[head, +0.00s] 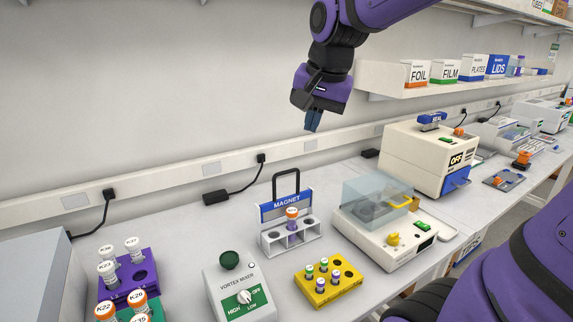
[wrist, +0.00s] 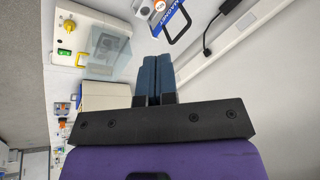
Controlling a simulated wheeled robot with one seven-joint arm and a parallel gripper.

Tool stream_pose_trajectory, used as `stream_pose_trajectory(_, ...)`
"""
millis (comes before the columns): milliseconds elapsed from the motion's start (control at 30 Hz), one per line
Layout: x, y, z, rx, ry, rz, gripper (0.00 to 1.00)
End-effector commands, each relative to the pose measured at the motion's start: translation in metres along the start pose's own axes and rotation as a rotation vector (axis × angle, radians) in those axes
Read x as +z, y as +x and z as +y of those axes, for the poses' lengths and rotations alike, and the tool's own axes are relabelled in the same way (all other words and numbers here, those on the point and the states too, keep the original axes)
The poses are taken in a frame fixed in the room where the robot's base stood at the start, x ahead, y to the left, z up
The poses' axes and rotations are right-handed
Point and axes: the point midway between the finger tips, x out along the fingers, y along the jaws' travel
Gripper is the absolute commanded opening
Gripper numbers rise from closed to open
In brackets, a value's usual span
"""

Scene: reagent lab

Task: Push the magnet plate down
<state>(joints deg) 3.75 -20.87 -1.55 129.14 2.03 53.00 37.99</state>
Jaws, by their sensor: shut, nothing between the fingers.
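The magnet plate (head: 287,204) is a blue panel marked MAGNET with a black loop handle (head: 286,180). It stands upright on a grey rack (head: 275,243) that holds an orange-capped tube (head: 292,219). In the wrist view the blue magnet plate (wrist: 169,17) and its handle show at the top, partly cut off by the frame edge. My gripper (head: 313,122) is in the air above and behind the rack, pointing down, apart from the handle. Its blue fingers also show in the wrist view (wrist: 153,80), shut together and empty.
A vortex mixer (head: 240,290) stands front left of the rack, and a yellow tube block (head: 328,285) in front of it. A clear-lidded machine (head: 385,225) is close on the right. A purple tube rack (head: 127,275) is at left. The air between gripper and handle is clear.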

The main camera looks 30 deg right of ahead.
Motion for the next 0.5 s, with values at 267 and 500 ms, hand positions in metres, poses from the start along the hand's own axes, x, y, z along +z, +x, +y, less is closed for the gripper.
stream_pose_trajectory(267, -0.076, 0.044, -0.032, 0.065, 0.451, -0.047, 0.00)
stream_pose_trajectory(500, -0.120, 0.079, -0.045, 0.112, 0.733, -0.060, 0.00)
